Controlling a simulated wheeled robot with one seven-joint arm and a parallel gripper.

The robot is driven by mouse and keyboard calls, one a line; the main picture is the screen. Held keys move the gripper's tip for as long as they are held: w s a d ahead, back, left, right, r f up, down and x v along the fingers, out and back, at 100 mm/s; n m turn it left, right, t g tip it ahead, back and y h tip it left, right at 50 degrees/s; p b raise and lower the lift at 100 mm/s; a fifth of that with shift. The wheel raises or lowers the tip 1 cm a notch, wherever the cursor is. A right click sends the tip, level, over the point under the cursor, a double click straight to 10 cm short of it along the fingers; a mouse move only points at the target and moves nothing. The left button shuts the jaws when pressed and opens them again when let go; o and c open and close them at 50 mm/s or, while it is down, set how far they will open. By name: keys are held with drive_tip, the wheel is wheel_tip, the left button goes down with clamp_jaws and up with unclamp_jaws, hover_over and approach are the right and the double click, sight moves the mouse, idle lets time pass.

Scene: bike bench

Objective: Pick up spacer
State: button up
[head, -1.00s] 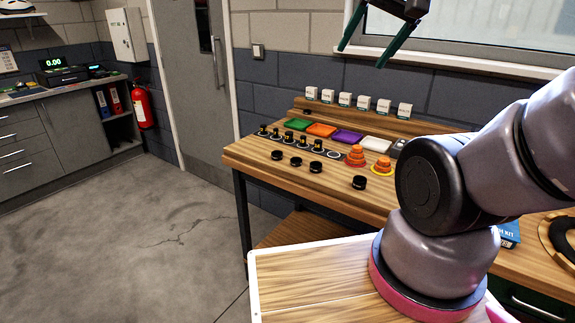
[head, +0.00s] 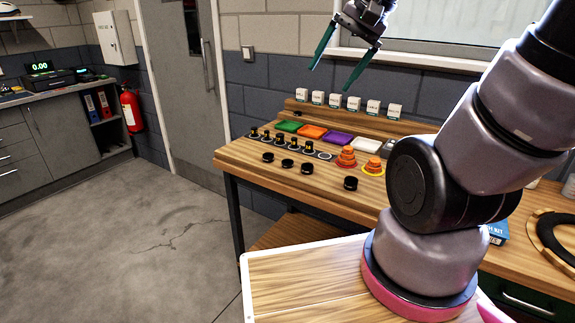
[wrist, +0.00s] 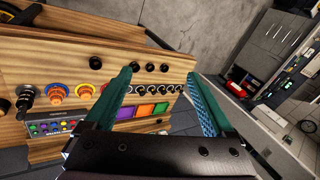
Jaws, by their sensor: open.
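Several loose black round pieces lie in a row near the front edge of the wooden bench, among them one at the left (head: 267,157) and one set apart at the right (head: 351,184). They look like spacers; which one is meant I cannot tell. The row also shows in the wrist view, with the lone black piece (wrist: 95,62) at its left. My gripper (head: 330,78) is open and empty, high above the back of the bench. In the wrist view its fingers (wrist: 160,73) spread over the bench, well clear of the pieces.
Behind the row stand several black-and-yellow pieces (head: 265,136) on a strip, and orange stacked rings (head: 346,157). Green (head: 289,126), orange, purple and white trays follow. Small white boxes (head: 335,100) line the back ledge. The air around my gripper is free.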

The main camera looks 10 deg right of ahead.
drive_tip(key=w+a+f+m+g+y, duration=0.2)
drive_tip(key=w+f+m+y, duration=0.55)
drive_tip(key=w+f, duration=0.6)
drive_tip(key=m+t, duration=0.6)
drive_tip(key=m, duration=0.6)
approach(292, 163)
drive_tip(key=a, duration=0.1)
drive_tip(key=w+a+h, duration=0.1)
drive_tip(key=shift+w+a+f, duration=0.25)
drive_tip(key=shift+w+f, duration=0.05)
drive_tip(key=shift+f, duration=0.05)
drive_tip(key=shift+x, duration=3.1)
drive_tip(key=shift+r, duration=0.15)
clamp_jaws()
drive_tip(key=shift+r, duration=0.1)
